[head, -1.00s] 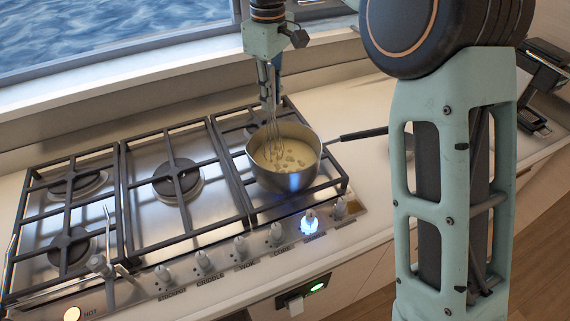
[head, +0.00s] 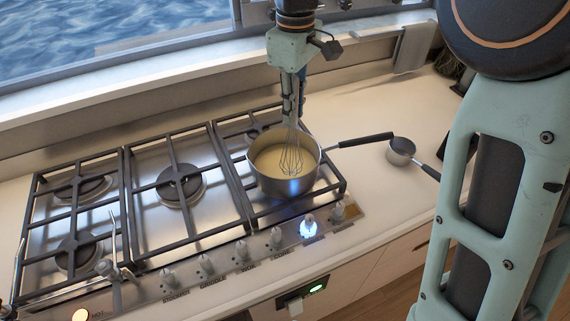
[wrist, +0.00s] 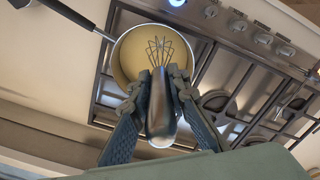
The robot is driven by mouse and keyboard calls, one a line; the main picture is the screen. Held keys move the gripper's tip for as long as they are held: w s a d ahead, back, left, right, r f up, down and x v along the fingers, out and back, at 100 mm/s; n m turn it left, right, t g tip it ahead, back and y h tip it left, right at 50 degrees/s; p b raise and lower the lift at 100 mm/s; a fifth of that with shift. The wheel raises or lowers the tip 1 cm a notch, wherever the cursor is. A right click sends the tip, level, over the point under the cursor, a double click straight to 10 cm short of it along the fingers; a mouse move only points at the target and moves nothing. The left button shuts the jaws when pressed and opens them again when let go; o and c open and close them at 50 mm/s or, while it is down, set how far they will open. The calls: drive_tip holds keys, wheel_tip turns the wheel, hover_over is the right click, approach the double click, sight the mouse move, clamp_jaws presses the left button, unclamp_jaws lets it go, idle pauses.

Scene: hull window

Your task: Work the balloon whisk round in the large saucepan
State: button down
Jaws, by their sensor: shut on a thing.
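The large saucepan (head: 258,177) stands on the right front burner of the hob, its dark handle pointing right. It holds a smooth, pale yellow liquid. My gripper (head: 291,106) is above the pan, shut on the handle of the balloon whisk (head: 291,156). The whisk points down, with its wire loops inside the pan and their lower ends in or at the liquid. In the wrist view the fingers of my gripper (wrist: 160,88) close around the whisk's thick handle (wrist: 160,112), and the wires (wrist: 160,52) show against the yellow liquid in the saucepan (wrist: 122,79).
A small saucepan (head: 401,148) sits on the counter to the right. Black grates (head: 170,187) cover the hob, and one knob (head: 308,228) glows blue-white at the front. A window sill (head: 150,77) runs behind. The counter right of the hob is mostly clear.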

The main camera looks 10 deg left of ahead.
drive_tip(key=shift+r+p, duration=0.45)
drive_tip(key=shift+r, duration=0.45)
wheel_tip(320, 180, up, 6)
drive_tip(key=shift+r, duration=0.4)
